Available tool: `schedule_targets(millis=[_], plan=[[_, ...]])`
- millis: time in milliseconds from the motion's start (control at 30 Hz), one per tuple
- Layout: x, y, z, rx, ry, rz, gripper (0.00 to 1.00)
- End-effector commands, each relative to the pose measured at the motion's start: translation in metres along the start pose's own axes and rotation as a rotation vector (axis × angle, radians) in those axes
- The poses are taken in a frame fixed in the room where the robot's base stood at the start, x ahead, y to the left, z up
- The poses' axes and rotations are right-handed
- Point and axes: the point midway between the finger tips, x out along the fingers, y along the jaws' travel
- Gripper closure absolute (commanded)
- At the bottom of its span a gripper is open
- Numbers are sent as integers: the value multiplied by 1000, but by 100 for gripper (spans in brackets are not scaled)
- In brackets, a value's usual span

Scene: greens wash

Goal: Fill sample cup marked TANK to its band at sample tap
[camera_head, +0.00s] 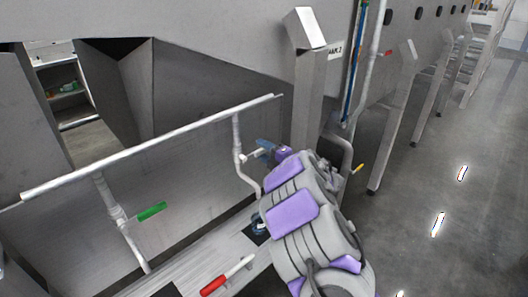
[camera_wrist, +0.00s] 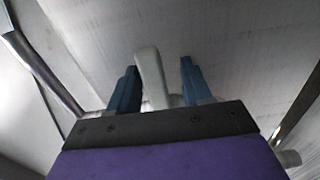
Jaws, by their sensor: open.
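My gripper (camera_head: 261,149) is open at the right-hand pipe drop of the white pipe rack. In the wrist view its two blue fingers (camera_wrist: 155,85) stand on either side of a pale grey lever-like part (camera_wrist: 149,72), with a gap visible to the right finger. That part looks like the handle of the tap (camera_head: 248,157), which my gripper partly hides in the head view. Below, a small clear bluish cup (camera_head: 257,224) appears to stand on a dark square on the bench, partly hidden by my arm. Its marking, band and fill level cannot be read.
A green-handled tap (camera_head: 151,211) hangs at the left pipe drop. A red-handled valve (camera_head: 214,285) lies low at the front. The metal bench (camera_head: 190,262) runs beneath the rack (camera_head: 150,148). Steel legs (camera_head: 308,85) stand behind my arm; open floor (camera_head: 440,185) lies right.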

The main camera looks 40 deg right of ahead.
Motion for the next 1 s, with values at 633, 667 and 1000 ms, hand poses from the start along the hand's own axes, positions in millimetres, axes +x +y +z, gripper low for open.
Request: schedule_targets(millis=[633, 667, 1000], plan=[[-105, 0, 2, -1, -5, -4, 51], [-112, 0, 3, -1, -6, -4, 51], [-163, -2, 3, 3, -6, -1, 51]])
